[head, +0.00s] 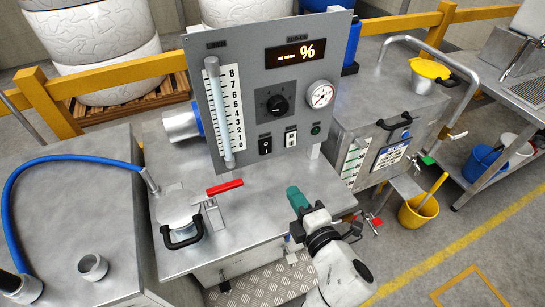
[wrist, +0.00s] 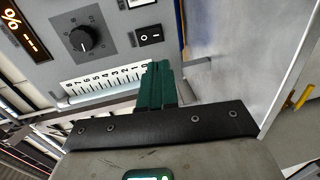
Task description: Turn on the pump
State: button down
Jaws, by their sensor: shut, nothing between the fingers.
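A grey control panel (head: 240,70) stands upright on the metal bench. It carries a black rocker switch (head: 265,145) and a light rocker switch (head: 291,138) side by side, with labels too small to read. The black switch (wrist: 149,35), marked O and I, also shows in the wrist view, just beyond my fingertips. A small dark green lamp (head: 315,129) sits right of the switches. The display (head: 296,53) reads dashes and a percent sign. My gripper (head: 296,197) has green fingers, shut and empty, in front of and below the panel, apart from the switches.
A black knob (head: 277,105), a round gauge (head: 320,95) and a sight tube (head: 218,110) are on the panel. A red-handled valve (head: 224,187) and a lidded port (head: 180,220) stand on the bench left of my gripper. The bench top before the switches is clear.

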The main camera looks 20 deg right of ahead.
jog(key=shift+a+r, duration=0.1)
jog(key=shift+a, duration=0.05)
jog(key=shift+w, duration=0.1)
jog(key=p, duration=0.1)
send_near(266, 153)
jog(key=w, duration=0.6)
jog(key=shift+w+f, duration=0.35)
jog(key=shift+w, duration=0.05)
jog(key=shift+f, duration=0.1)
